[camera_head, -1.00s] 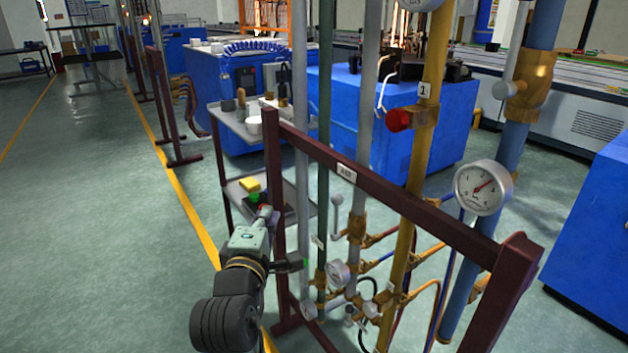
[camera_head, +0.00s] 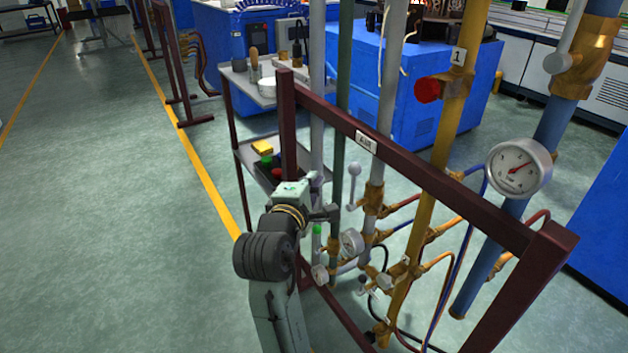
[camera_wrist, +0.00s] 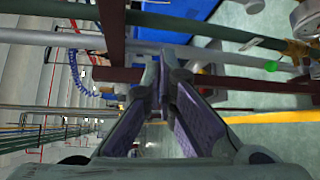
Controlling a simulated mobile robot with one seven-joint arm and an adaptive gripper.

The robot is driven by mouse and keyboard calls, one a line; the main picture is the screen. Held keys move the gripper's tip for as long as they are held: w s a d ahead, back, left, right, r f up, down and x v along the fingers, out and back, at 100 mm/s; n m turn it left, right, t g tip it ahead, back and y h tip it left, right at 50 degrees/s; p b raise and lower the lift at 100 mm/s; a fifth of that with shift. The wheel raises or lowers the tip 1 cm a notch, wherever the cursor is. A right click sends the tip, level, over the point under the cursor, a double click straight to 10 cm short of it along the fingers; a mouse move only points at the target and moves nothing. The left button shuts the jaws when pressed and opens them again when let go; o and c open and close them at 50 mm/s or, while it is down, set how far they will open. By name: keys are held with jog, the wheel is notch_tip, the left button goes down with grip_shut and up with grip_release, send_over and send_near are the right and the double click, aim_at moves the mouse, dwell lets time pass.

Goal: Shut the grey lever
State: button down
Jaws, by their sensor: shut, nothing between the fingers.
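A grey lever (camera_head: 354,180) with a round knob stands upright beside the brass valve (camera_head: 373,199) on a grey pipe (camera_head: 382,120) in the head view. A second, smaller pale lever (camera_head: 361,284) shows lower down. I cannot tell for sure which one the task names. My gripper (camera_head: 331,212) is at the left part of the pipe rack, left of and a little below the upright lever, apart from it. In the wrist view my gripper (camera_wrist: 163,80) has its fingertips together with nothing between them. No lever is clear there.
The dark red rack frame (camera_head: 430,185) stands close to my arm. Gauges (camera_head: 518,167), a yellow pipe (camera_head: 440,150) and a red knob (camera_head: 427,90) are to the right. A trolley (camera_head: 247,88) stands behind; floor at left is clear.

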aim_at(353, 188)
jog(key=w+d+p, duration=0.2)
jog(key=w+d, duration=0.2)
jog(key=shift+w+d, duration=0.35)
jog(key=shift+d, duration=0.05)
jog(key=shift+f, duration=0.1)
jog(key=shift+d+f, duration=0.1)
